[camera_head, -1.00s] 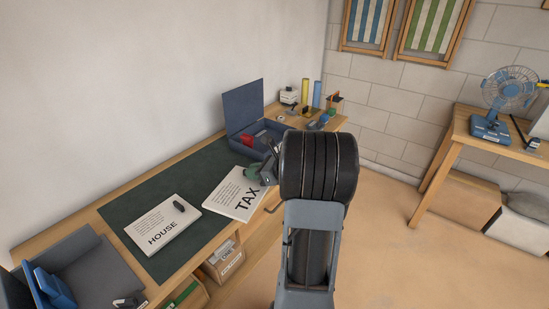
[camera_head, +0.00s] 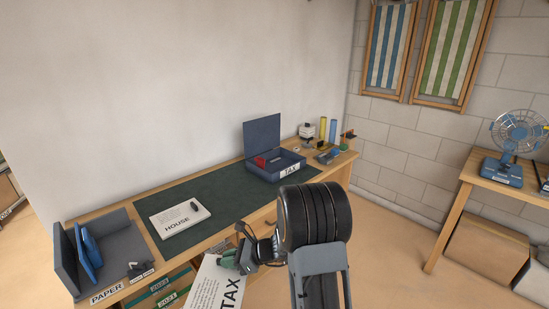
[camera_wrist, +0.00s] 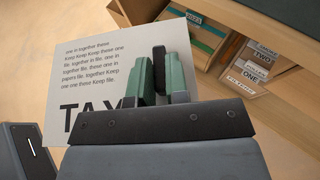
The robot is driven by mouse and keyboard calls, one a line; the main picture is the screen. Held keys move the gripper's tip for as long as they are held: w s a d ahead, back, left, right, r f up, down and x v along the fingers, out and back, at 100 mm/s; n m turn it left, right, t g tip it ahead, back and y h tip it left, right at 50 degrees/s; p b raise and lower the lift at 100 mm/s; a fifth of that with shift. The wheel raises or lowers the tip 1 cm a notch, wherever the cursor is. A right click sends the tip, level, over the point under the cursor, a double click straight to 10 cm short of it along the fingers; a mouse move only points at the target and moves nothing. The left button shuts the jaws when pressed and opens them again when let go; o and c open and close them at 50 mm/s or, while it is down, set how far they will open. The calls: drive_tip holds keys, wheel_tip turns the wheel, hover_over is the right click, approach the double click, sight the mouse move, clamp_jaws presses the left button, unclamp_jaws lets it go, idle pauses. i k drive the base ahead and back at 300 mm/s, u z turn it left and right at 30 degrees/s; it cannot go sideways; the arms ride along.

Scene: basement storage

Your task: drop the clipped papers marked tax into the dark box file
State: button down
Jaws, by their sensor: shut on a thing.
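The clipped papers marked TAX (camera_head: 212,287) hang in my gripper (camera_head: 232,262), out in front of the desk's front edge.
Papers marked HOUSE (camera_head: 180,218) with a dark clip lie on the green desk mat (camera_head: 225,193). A grey open file labelled PAPER (camera_head: 118,240) stands at the desk's left end. Labelled boxes (camera_wrist: 245,80) sit below the desk. Several small items stand beyond the box file.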

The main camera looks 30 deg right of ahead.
sight(280, 166)
drive_tip(key=z, duration=2.45)
drive_tip(key=i, duration=1.9)
drive_tip(key=u, duration=2.85)
